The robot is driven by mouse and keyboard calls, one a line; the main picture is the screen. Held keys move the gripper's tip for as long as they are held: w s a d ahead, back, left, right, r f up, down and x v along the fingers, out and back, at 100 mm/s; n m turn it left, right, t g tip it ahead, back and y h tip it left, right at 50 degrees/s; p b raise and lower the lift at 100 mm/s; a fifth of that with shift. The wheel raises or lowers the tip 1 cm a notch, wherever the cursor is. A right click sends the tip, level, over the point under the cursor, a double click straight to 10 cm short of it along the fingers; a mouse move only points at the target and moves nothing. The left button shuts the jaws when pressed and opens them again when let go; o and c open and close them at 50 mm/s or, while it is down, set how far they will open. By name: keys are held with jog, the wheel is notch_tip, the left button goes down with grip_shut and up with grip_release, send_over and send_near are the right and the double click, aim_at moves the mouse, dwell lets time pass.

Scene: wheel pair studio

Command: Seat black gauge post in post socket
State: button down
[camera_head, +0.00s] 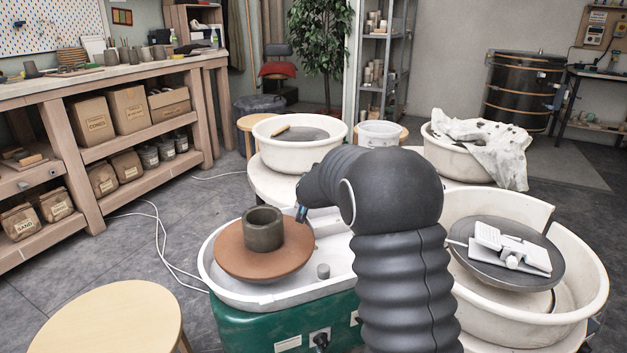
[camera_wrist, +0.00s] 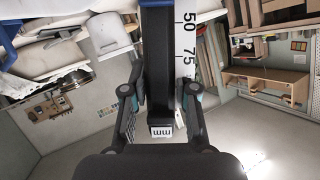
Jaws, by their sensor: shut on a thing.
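My gripper (camera_wrist: 160,88) is shut on the black gauge post (camera_wrist: 157,62) in the wrist view. The post has a white scale strip with numbers along one side, a white mm label at its near end and a blue part at the far end. In the head view my arm hides most of the gripper and post; a small blue part (camera_head: 301,212) shows at the arm's left, beside the clay bowl. A small grey cylinder (camera_head: 323,271), which looks like the post socket, stands in the white pan below and right of that. The post appears apart from it.
A brown wheel disc (camera_head: 238,258) with a dark clay cylinder (camera_head: 263,232) sits in the white pan (camera_head: 312,283) on a green base. A second wheel (camera_head: 522,280) holding white tools is at right. A round stool (camera_head: 105,325) is front left. Basins stand behind.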

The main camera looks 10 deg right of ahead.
jog(key=c, duration=0.9)
grip_release()
jog(key=shift+f+b, duration=0.3)
jog(key=shift+b, duration=0.1)
jog(key=p+v, duration=0.1)
jog(key=v, duration=1.3)
jog(key=shift+a, duration=0.2)
